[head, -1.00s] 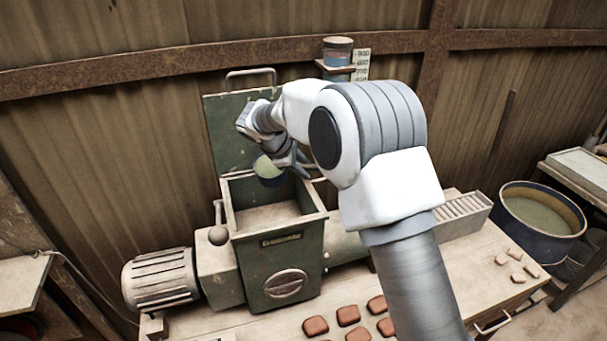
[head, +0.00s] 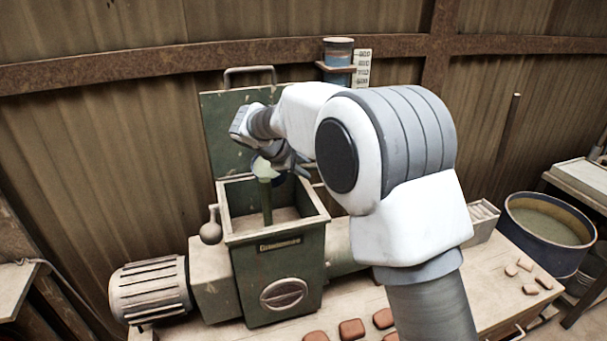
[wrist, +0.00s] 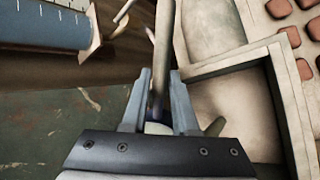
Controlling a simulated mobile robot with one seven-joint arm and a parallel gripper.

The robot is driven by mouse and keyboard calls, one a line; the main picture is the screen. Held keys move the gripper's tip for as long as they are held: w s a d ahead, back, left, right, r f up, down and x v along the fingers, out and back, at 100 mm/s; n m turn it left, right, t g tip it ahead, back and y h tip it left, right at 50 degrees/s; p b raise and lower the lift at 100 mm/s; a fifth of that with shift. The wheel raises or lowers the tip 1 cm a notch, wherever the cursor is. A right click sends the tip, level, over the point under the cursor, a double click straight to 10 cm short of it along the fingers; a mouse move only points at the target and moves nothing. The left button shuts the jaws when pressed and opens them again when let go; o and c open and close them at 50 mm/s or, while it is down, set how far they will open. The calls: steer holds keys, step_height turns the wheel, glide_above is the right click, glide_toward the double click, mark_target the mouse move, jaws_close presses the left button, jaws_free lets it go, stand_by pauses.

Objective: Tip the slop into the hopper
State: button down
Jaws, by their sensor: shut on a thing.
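The green hopper (head: 283,262) stands open on the machine, its lid (head: 226,125) raised behind it. My gripper (head: 288,160) is above the hopper's back rim, shut on the pale handle (wrist: 163,45) of a dipper. The dipper's bowl (head: 256,166) is tilted over the opening. Pale green slop shows at its mouth, and a darker green stream (head: 266,203) falls from it into the hopper. In the wrist view my fingers (wrist: 161,80) close on the handle beside the hopper's rim (wrist: 230,62). The bowl is mostly hidden there.
A motor (head: 150,290) and a ball-ended lever (head: 211,228) are left of the hopper. Red tiles (head: 351,329) lie on the bench in front. A blue drum of slop (head: 548,225) stands at the right. A blue cylinder (head: 338,62) sits on a wall shelf behind.

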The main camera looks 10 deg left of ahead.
steer(key=shift+s+r+m+t+b, duration=0.2)
steer(key=shift+t+b, duration=0.5)
steer(key=shift+b, duration=1.95)
steer(key=shift+r+m+t+b, duration=0.2)
steer(key=shift+t+b, duration=0.5)
steer(key=shift+b, duration=1.9)
steer(key=t+b, duration=0.1)
steer(key=b, duration=0.4)
steer(key=r+t+b, duration=0.1)
steer(key=t+b, duration=0.1)
steer(key=b, duration=0.4)
steer(key=shift+s+m+h, duration=0.3)
steer(key=shift+s, duration=0.1)
steer(key=shift+s+r+t+b, duration=0.15)
steer(key=shift+r+t+b, duration=0.2)
steer(key=shift+b, duration=1.2)
steer(key=g+p, duration=0.1)
steer(key=p, duration=0.1)
steer(key=g+p, duration=0.1)
steer(key=p, duration=0.2)
steer(key=shift+w+d+f+y, duration=0.15)
steer(key=shift+w+f+y, duration=0.15)
steer(key=shift+y, duration=0.1)
steer(key=p, duration=0.3)
steer(key=shift+w+r+n+g, duration=0.1)
steer(key=shift+n+g, duration=0.25)
steer(key=shift+n, duration=0.05)
